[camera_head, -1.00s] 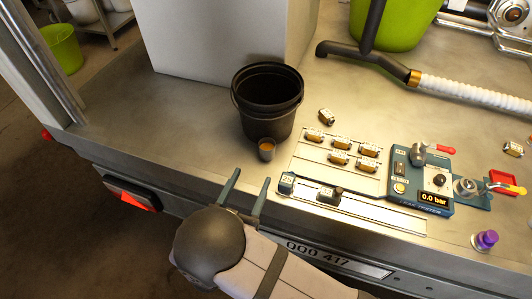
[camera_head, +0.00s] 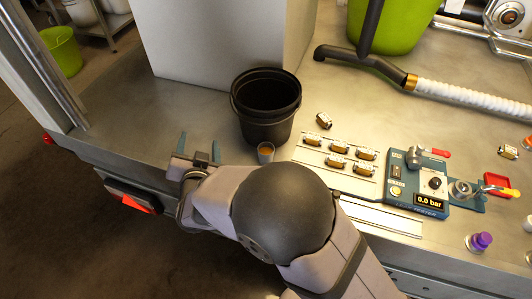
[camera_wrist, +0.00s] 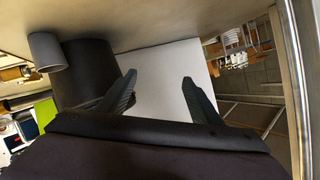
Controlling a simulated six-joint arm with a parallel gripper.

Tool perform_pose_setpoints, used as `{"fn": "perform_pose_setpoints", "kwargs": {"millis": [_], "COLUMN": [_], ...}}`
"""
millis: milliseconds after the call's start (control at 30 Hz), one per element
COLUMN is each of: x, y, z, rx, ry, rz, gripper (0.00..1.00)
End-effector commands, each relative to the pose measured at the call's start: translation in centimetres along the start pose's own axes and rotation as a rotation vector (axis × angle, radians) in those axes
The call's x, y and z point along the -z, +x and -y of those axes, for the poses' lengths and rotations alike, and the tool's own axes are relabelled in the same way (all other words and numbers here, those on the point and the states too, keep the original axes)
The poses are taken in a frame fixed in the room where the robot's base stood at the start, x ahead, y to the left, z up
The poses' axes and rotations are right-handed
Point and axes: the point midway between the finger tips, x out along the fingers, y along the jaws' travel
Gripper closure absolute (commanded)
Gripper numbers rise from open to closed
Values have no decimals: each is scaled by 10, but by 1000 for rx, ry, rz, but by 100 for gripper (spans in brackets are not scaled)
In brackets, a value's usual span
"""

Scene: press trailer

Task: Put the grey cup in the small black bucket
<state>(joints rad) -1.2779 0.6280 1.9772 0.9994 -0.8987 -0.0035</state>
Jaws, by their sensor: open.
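The small grey cup (camera_head: 265,153) stands upright on the metal table, close in front of the black bucket (camera_head: 266,107). Something orange-brown shows inside the cup. The bucket stands upright and its visible inside is dark. My gripper (camera_head: 199,145) is open and empty, to the left of the cup and apart from it. In the wrist view my two fingers (camera_wrist: 158,95) are spread, with the cup (camera_wrist: 46,52) and the bucket (camera_wrist: 92,75) to their left.
A white box (camera_head: 215,40) stands behind the bucket. Right of the cup are a tray (camera_head: 350,175) with several small fittings and a leak tester panel (camera_head: 425,185). A green bucket (camera_head: 395,25) and white hose (camera_head: 470,98) are at the back right. Bare table lies left of the bucket.

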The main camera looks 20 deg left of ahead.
Motion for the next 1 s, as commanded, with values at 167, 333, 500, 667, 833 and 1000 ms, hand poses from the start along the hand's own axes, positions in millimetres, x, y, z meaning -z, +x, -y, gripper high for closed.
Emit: {"fn": "perform_pose_setpoints", "kwargs": {"millis": [167,333,500,667,833,1000], "x": [-6,-10,2,34,74,105], "y": [22,27,25,19,8,-2], "z": [42,49,16,-44,-105,-143], "rx": [124,138,27,-183,-410,-562], "ry": [94,105,64,8,-30,-46], "rz": [250,485,678,788,817,807], "gripper": [41,41,41,41,41,41]}}
